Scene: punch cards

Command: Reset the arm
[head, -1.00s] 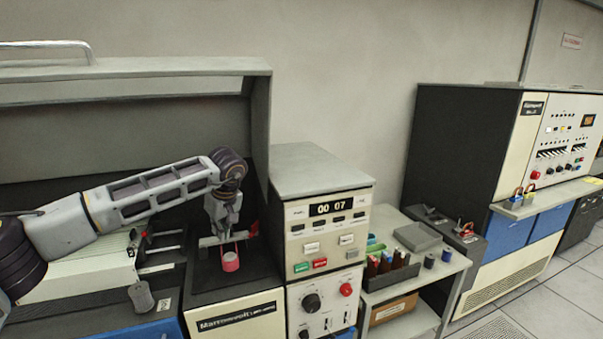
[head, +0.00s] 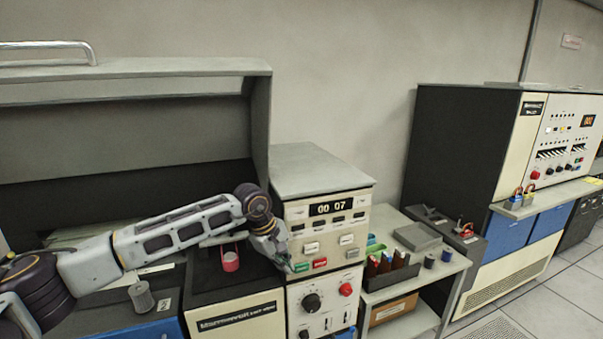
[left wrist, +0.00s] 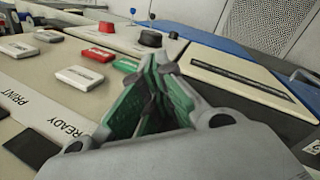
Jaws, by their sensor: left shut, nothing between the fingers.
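My left gripper (head: 285,264) is in front of the beige control panel (head: 328,236), close to its green button (head: 303,267) and red button (head: 320,263). In the left wrist view the left gripper (left wrist: 165,60) is shut and empty, its green-padded fingers together. The tips hide part of the panel near the green button (left wrist: 125,64); I cannot tell whether they touch it. The red button (left wrist: 99,54) lies beside it. The counter display (head: 333,209) reads 00 07. My right gripper is not in view.
A grey hood (head: 258,125) overhangs the left side. A small shelf (head: 440,272) with bottles and a grey box stands at right. A tall console (head: 470,150) is farther right.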

